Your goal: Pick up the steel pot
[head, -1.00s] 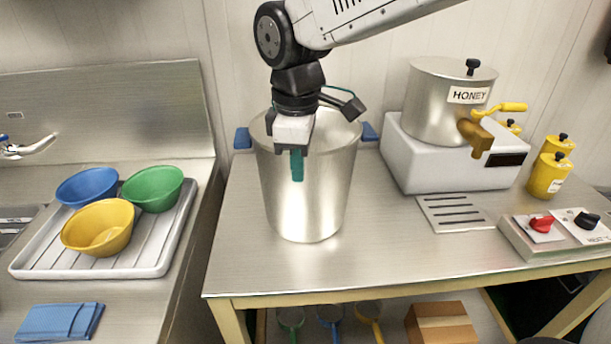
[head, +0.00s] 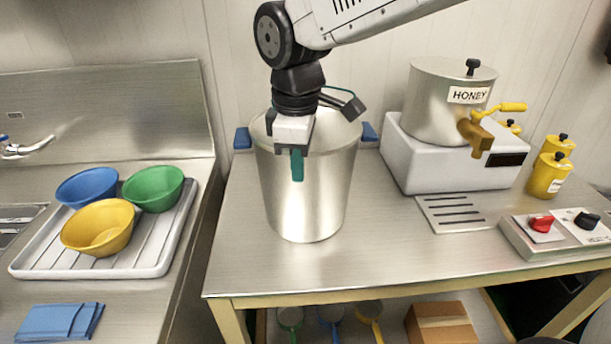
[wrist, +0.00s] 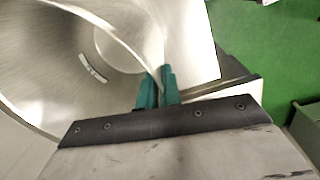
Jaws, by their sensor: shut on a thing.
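The steel pot (head: 308,195) is a tall, tapered vessel with blue side handles, upright on the steel table (head: 245,270). My gripper (head: 297,160) points down at the pot's near rim, with one teal finger showing outside the wall. In the wrist view the two teal fingertips of my gripper (wrist: 158,88) are closed on the rim of the pot (wrist: 75,55), one on each side of the wall. The inner finger is hidden in the head view.
A honey kettle (head: 440,110) with a brass tap stands on a white base at right, near yellow jars (head: 548,175) and a control box (head: 555,238). A slotted plate (head: 455,213) lies before it. At left, a tray (head: 150,255) holds bowls. The table front is clear.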

